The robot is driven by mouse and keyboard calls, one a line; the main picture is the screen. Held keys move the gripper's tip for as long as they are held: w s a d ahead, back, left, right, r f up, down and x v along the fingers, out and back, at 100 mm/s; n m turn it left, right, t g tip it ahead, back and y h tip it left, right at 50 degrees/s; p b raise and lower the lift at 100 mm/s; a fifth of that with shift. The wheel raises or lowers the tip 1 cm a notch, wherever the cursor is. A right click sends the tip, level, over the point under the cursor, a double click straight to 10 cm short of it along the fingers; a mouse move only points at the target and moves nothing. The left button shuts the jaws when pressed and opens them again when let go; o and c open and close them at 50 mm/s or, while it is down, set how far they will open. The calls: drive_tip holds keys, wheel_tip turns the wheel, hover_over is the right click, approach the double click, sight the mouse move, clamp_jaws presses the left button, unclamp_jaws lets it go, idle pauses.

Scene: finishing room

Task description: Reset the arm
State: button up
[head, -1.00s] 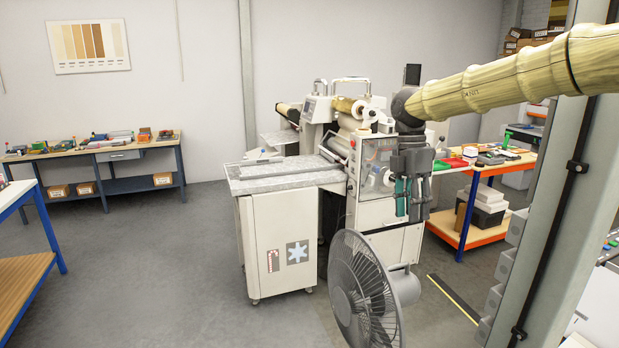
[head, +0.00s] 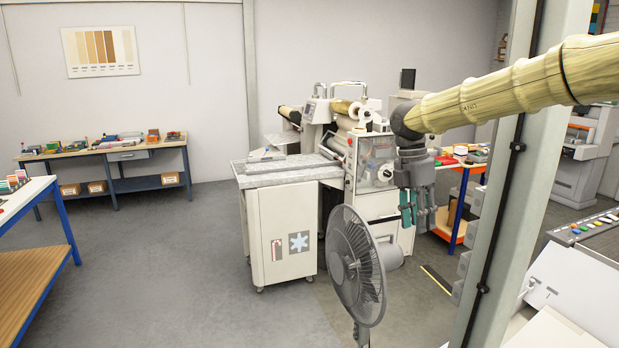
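My arm, in a tan ribbed sleeve, reaches in from the right in the head view. My gripper (head: 417,213) hangs from its end, pointing down. It is dark grey with teal on the fingers. It appears in front of the right side of the laminating machine (head: 375,150) and above the right of the grey fan (head: 357,262). No held object shows. The fingers are small and dark, so whether they are open or shut is unclear.
A grey pillar (head: 518,190) stands close on the right, beneath my arm. A white machine with coloured buttons (head: 577,285) is at lower right. A workbench (head: 100,152) stands by the back wall, and a blue-legged table (head: 40,240) at left. Open floor lies in the middle left.

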drive_tip(key=d+f+n+t+h, duration=0.1)
drive_tip(key=d+f+n+h, duration=0.2)
drive_tip(key=f, duration=0.5)
drive_tip(key=d+f+n+t+h, duration=0.1)
drive_tip(key=d+f+n+h, duration=0.1)
drive_tip(key=f+n, duration=0.45)
drive_tip(key=d+f+n+h, duration=0.2)
drive_tip(key=d+f+n, duration=0.1)
drive_tip(key=f, duration=0.7)
drive_tip(key=s+f+n+t, duration=0.2)
drive_tip(key=s+f+n, duration=0.1)
drive_tip(key=f+n, duration=0.35)
drive_tip(key=s+f+n+t, duration=0.2)
drive_tip(key=s+f+n, duration=0.1)
drive_tip(key=f+n, duration=0.4)
drive_tip(key=s+a+f+n+y, duration=0.3)
drive_tip(key=s+f+n, duration=0.4)
drive_tip(key=s+f, duration=0.15)
drive_tip(key=s+a+f+n+y, duration=0.2)
drive_tip(key=s+a+f+n, duration=0.1)
drive_tip(key=s+f+n, duration=0.6)
drive_tip(key=s+a+f+n+g+y, duration=0.15)
drive_tip(key=s+n, duration=0.25)
drive_tip(key=s, duration=0.7)
drive_tip(key=s+a+n+g+y, duration=0.2)
drive_tip(key=s+a+n+g, duration=0.1)
drive_tip(key=s, duration=0.7)
wheel_tip(320, 180, down, 14)
drive_tip(key=b, duration=1.3)
drive_tip(key=shift+b, duration=0.35)
